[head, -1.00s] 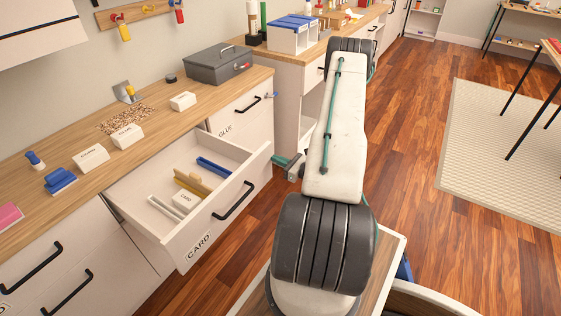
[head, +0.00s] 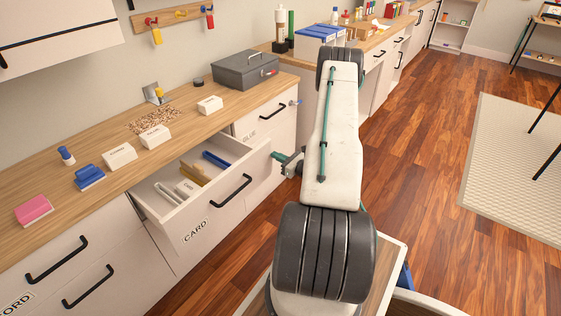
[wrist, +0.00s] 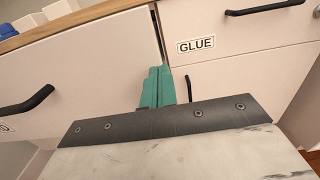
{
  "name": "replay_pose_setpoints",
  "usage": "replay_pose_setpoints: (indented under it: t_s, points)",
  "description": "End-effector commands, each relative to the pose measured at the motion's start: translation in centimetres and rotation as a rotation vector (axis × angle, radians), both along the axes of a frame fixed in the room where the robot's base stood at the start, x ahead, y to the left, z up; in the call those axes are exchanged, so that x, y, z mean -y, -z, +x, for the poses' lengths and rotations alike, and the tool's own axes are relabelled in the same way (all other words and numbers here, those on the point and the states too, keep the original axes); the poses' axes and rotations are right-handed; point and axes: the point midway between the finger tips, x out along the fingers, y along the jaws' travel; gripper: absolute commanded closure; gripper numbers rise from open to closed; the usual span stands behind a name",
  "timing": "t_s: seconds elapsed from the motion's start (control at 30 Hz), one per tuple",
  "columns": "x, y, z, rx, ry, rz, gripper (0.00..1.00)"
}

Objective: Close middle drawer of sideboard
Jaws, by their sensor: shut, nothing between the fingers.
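The sideboard (head: 45,185) runs along the wall on the left. Its open drawer, labelled CARD (head: 212,218), sticks out partway in the head view and holds a blue item, a tan item and a small white box. Its black handle (head: 231,190) is on the front. My gripper (head: 281,158) is at the right end of this front. In the wrist view the teal fingers (wrist: 157,87) are shut and empty, over the right edge of the CARD drawer front (wrist: 85,75). Whether they touch it is hard to tell.
The GLUE drawer (wrist: 240,62) beside it is shut. A grey metal box (head: 245,70), white boxes (head: 155,137) and a pink block (head: 34,209) stand on the top. Wooden floor (head: 420,190) is clear to the right of my arm.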

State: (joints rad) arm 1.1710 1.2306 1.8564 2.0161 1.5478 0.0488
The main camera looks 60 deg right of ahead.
Motion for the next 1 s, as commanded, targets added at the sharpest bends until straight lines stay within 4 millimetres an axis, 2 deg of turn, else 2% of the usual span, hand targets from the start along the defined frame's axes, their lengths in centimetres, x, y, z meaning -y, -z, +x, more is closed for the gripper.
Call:
replay_pose_setpoints:
  t_s: [0.6,0.8,1.0]
  points:
    - [0.3,0.0,11.0,0.0,-0.004,-0.001,1.0]
    - [0.5,0.0,13.8,0.0,-0.003,-0.001,1.0]
    - [0.6,0.0,15.5,0.0,-0.001,0.0,1.0]
